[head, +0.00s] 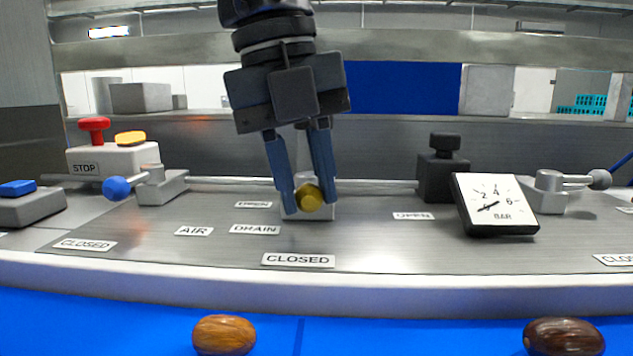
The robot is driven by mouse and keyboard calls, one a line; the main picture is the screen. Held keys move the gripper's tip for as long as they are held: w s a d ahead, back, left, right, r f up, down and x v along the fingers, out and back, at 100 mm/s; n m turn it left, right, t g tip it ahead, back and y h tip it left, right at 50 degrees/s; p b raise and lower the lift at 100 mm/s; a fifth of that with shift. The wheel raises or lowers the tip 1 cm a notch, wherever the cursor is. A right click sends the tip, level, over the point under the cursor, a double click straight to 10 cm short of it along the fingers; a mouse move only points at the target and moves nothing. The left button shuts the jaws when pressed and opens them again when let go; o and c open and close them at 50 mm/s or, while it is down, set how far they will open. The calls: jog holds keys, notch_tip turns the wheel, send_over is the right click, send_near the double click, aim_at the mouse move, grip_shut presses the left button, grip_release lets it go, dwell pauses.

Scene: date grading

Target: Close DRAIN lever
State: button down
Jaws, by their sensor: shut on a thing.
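The DRAIN lever (309,198) shows as a yellow ball knob in front of a grey block (323,212) on the metal panel. My gripper (308,192) reaches down from above. Its two blue fingers are shut on the lever's knob end, one on each side. The lever's arm is mostly hidden behind the knob and fingers, so its exact angle is hard to tell. The DRAIN label (254,229) is left of the block. A CLOSED label (298,260) lies in front of it, and an OPEN label (254,204) to its left.
At left are the blue-knobbed AIR lever (117,188) and a STOP box (110,158) with a red button. At right stand a black valve (444,170), a pressure gauge (495,204) and a grey-knobbed lever (598,179). Two dates (224,335) (563,337) lie on the blue surface in front.

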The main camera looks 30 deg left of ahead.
jog(key=shift+s+a+m, duration=0.1)
jog(key=shift+a+m, duration=0.2)
jog(key=shift+m, duration=0.3)
jog(key=c, duration=0.9)
grip_release()
jog(key=shift+o, duration=0.2)
notch_tip(320, 180, up, 8)
jog(key=a, duration=0.1)
jog(key=shift+s+a+f, duration=0.15)
jog(key=shift+s, duration=0.3)
